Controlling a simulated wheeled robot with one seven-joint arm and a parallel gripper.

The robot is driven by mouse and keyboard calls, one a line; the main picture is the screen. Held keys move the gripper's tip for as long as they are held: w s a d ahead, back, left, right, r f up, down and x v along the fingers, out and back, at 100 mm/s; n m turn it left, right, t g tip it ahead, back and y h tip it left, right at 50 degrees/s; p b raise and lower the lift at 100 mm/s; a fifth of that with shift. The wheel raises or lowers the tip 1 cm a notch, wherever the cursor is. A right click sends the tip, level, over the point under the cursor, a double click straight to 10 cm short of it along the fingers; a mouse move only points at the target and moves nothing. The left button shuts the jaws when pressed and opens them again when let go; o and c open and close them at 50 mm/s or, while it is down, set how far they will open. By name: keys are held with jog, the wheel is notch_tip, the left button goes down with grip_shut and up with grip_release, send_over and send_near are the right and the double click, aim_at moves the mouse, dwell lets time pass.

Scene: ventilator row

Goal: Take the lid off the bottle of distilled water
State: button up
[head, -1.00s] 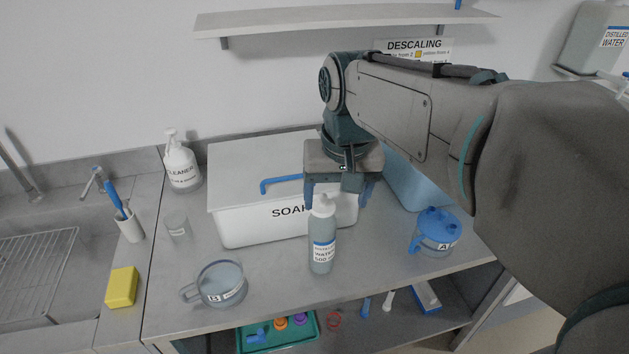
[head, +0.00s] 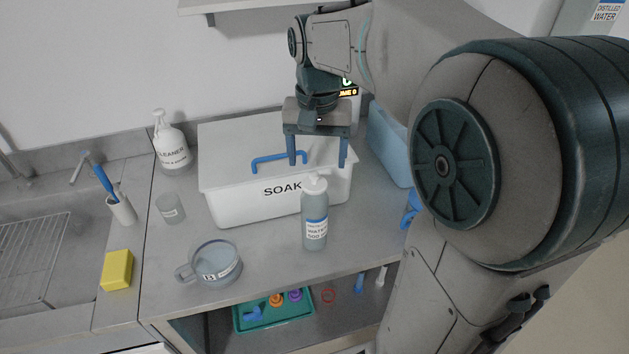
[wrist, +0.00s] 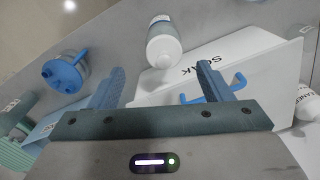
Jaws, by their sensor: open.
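The bottle of distilled water (head: 315,228) stands upright on the counter in front of the white SOAK box, with its pale lid (head: 314,186) on top. In the wrist view the bottle (wrist: 161,28) shows near the top middle, its white lid (wrist: 163,52) facing the camera. My gripper (head: 318,164) is open and empty, fingers pointing down. It is above the SOAK box, behind and above the bottle in the head view. In the wrist view the bottle lies beyond the fingertips, between their lines, apart from both.
The SOAK box (head: 225,188) has a blue handle (head: 278,158) on its lid, close to my fingers. Jug B (head: 215,262) stands front left and a small cup (head: 170,208) behind it. A blue-lidded jug (wrist: 64,72) shows in the wrist view. A blue bin (head: 390,146) is at right.

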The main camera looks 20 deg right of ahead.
aim_at(314, 173)
jog(key=shift+w+a+f+p, duration=0.15)
jog(key=shift+f+p, duration=0.1)
jog(key=shift+f, duration=1.15)
jog(key=shift+w+a+f+p, duration=0.1)
jog(key=shift+f+p, duration=0.15)
jog(key=shift+f, duration=1.1)
jog(key=c, duration=1.1)
